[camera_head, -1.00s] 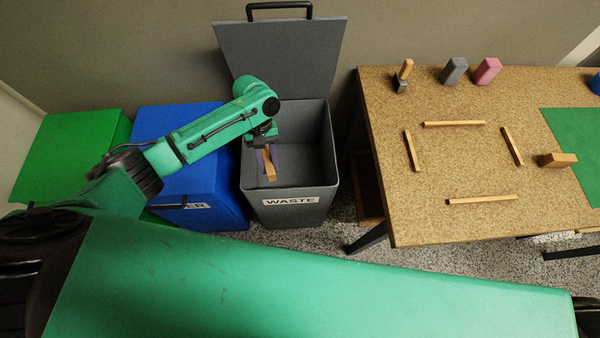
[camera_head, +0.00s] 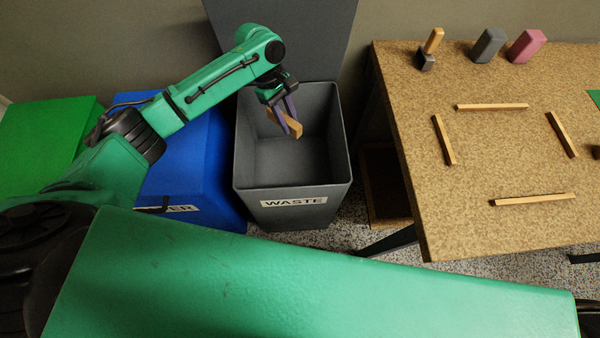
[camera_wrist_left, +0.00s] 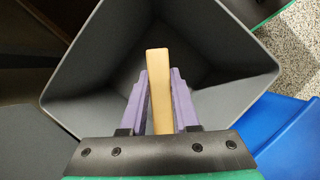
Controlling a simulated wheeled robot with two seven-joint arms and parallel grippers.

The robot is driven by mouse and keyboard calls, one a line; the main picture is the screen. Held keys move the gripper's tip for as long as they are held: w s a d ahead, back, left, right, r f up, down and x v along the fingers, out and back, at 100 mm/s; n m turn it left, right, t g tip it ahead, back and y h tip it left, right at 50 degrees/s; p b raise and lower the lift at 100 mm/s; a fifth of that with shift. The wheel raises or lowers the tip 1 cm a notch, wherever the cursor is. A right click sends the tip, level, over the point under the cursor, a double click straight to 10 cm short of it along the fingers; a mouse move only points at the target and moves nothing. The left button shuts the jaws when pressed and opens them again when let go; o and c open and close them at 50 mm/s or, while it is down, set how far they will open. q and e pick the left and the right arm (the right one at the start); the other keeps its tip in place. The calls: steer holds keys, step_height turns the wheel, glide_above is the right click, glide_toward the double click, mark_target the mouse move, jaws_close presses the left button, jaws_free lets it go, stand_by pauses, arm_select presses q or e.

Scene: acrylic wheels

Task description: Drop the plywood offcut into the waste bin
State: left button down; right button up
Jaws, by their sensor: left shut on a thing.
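The plywood offcut (camera_head: 294,128) is a small light-brown wooden piece. My left gripper (camera_head: 288,119) is shut on it, with purple fingers on both sides; the offcut also shows between the fingers in the left wrist view (camera_wrist_left: 159,88). The waste bin (camera_head: 292,205) is grey, labelled WASTE, with its lid raised at the back. The gripper and offcut are over the bin's open mouth, and the bin's grey interior fills most of the left wrist view (camera_wrist_left: 215,65). My right gripper is not in view.
A blue bin (camera_head: 195,180) and a green bin (camera_head: 40,140) stand left of the waste bin. A speckled table (camera_head: 480,150) to the right carries four-sided wooden strips (camera_head: 492,107), a grey block (camera_head: 488,45) and a pink block (camera_head: 526,46).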

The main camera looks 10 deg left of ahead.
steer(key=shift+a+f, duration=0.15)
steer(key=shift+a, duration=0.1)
arm_select(q)
steer(key=c, duration=0.6)
jaws_free()
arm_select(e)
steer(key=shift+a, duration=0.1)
arm_select(q)
steer(key=p+v, duration=0.1)
steer(key=v, duration=1.3)
steer(key=shift+w+a+r+p, duration=0.1)
steer(key=shift+a+r+p, duration=0.1)
steer(key=shift+p, duration=0.15)
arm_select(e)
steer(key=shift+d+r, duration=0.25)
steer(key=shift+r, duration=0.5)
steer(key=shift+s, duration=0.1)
